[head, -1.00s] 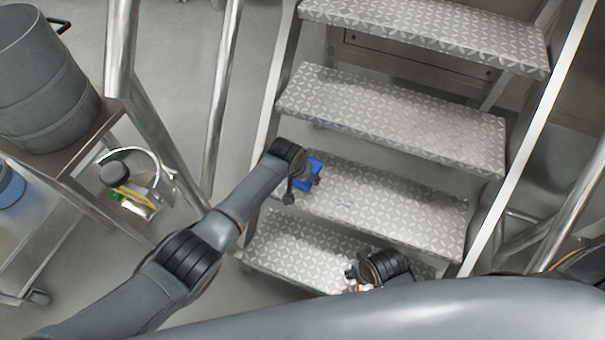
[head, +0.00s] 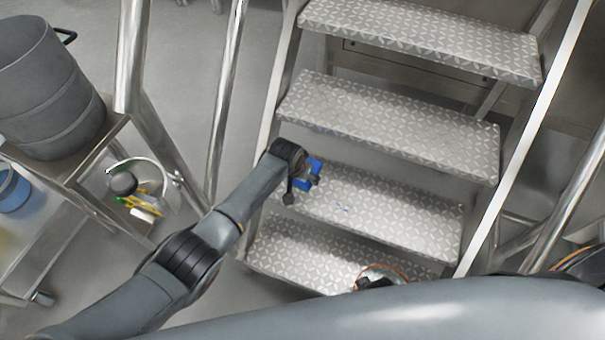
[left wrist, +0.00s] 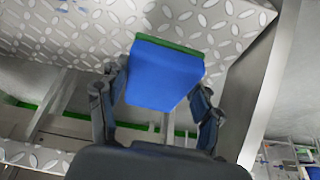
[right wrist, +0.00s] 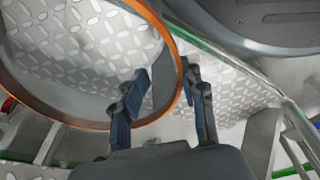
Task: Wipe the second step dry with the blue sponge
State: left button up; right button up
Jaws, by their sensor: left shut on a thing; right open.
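My left gripper (head: 305,178) is at the left end of this step, shut on the blue sponge (head: 314,167). In the left wrist view the sponge (left wrist: 165,75), blue with a green layer, sits between the fingers, against or close to the tread (left wrist: 90,35); contact cannot be told. My right gripper is mostly hidden behind my arm in the head view. In the right wrist view it (right wrist: 165,78) is open and empty.
The bottom step (head: 310,250) lies below and another step (head: 390,122) above. Metal rails flank the stairs. A grey drum (head: 45,95) stands on a cart at left, with a blue container (head: 12,190) below. An orange-edged loop (right wrist: 178,70) crosses the right wrist view.

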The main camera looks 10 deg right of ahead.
pick_arm(q)
jog(key=shift+r, duration=0.25)
pick_arm(e)
jog(key=shift+s+d+f, duration=0.1)
jog(key=shift+s+f, duration=0.45)
jog(key=shift+f, duration=0.05)
pick_arm(q)
jog(key=shift+r, duration=0.1)
